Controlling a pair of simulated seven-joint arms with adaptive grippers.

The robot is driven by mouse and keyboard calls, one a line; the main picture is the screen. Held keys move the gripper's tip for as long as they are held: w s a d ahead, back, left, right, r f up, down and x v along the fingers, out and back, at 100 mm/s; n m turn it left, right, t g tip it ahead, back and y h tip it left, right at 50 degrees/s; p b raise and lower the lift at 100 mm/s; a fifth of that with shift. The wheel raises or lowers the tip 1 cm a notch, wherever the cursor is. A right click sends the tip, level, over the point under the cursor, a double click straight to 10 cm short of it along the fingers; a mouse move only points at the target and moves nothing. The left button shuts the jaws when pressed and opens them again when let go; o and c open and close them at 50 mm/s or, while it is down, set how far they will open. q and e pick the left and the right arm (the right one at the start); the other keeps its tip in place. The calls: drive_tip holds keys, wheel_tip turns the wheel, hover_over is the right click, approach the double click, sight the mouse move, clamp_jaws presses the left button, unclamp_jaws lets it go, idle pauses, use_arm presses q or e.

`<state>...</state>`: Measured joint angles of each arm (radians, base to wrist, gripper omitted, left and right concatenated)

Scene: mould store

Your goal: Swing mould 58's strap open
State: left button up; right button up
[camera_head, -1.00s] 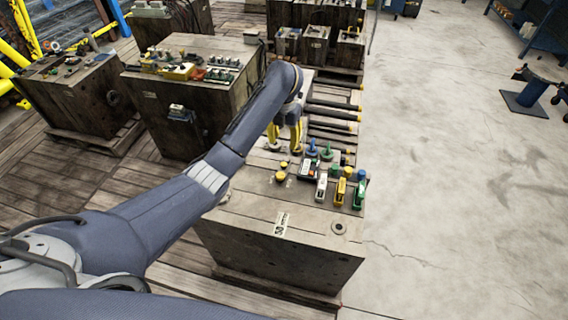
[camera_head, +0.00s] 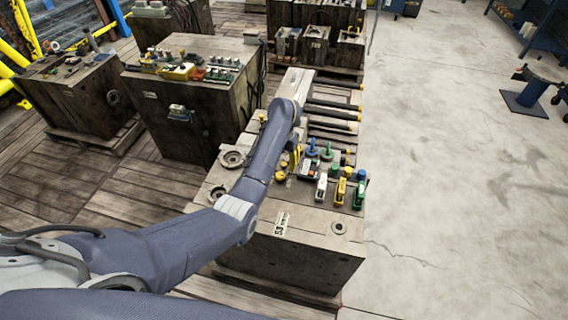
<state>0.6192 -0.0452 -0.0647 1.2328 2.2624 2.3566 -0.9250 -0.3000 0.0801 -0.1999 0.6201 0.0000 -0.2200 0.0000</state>
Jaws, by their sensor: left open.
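Mould 58 (camera_head: 300,248) is the large worn grey-brown block in the middle, with a white number plate (camera_head: 281,224) on its near top edge. My left arm reaches across its top from the left. My left gripper (camera_head: 294,162), with yellow fingers, is open, pointing down over the mould's top, left of the coloured fittings. My own forearm hides much of the gripper and part of the top behind it. I cannot make out the strap clearly. My right gripper is not in view.
Blue and green knobs (camera_head: 326,154) and white, yellow and green handled fittings (camera_head: 340,190) stand on the mould's right half. Dark bars (camera_head: 334,115) with yellow bands stick out behind. Another large mould (camera_head: 185,105) stands at left. The concrete floor (camera_head: 460,200) at right is mostly clear.

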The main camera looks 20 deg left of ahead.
use_arm(q)
drive_tip(key=shift+f, duration=0.35)
clamp_jaws()
idle(0.3)
